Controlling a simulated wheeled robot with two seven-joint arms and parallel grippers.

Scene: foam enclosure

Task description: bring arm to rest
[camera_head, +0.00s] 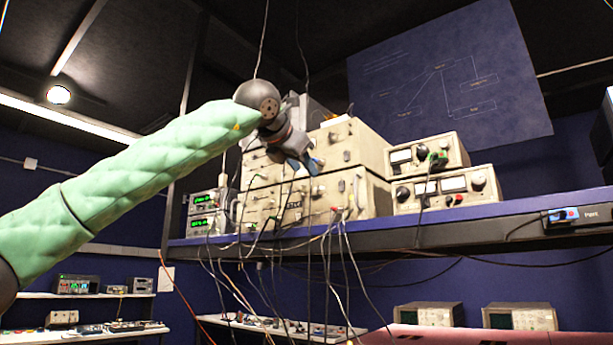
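My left arm (130,185), in a green padded sleeve, reaches in from the left and up to the middle of the head view. My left gripper (305,163) is at its end, dark with bluish fingertips. It shows in front of the stacked beige instruments (345,145) on the shelf. The fingers are small and dark here, so I cannot tell whether they are open or shut. I see no object clearly held in them. My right arm and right gripper are not in view.
A blue shelf (480,222) carries beige instruments, including two metered units (447,190) at right. Loose cables (335,260) hang below its edge. Lower benches (95,335) hold more equipment. A dark blue diagram board (450,75) hangs behind. Open space lies below the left arm.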

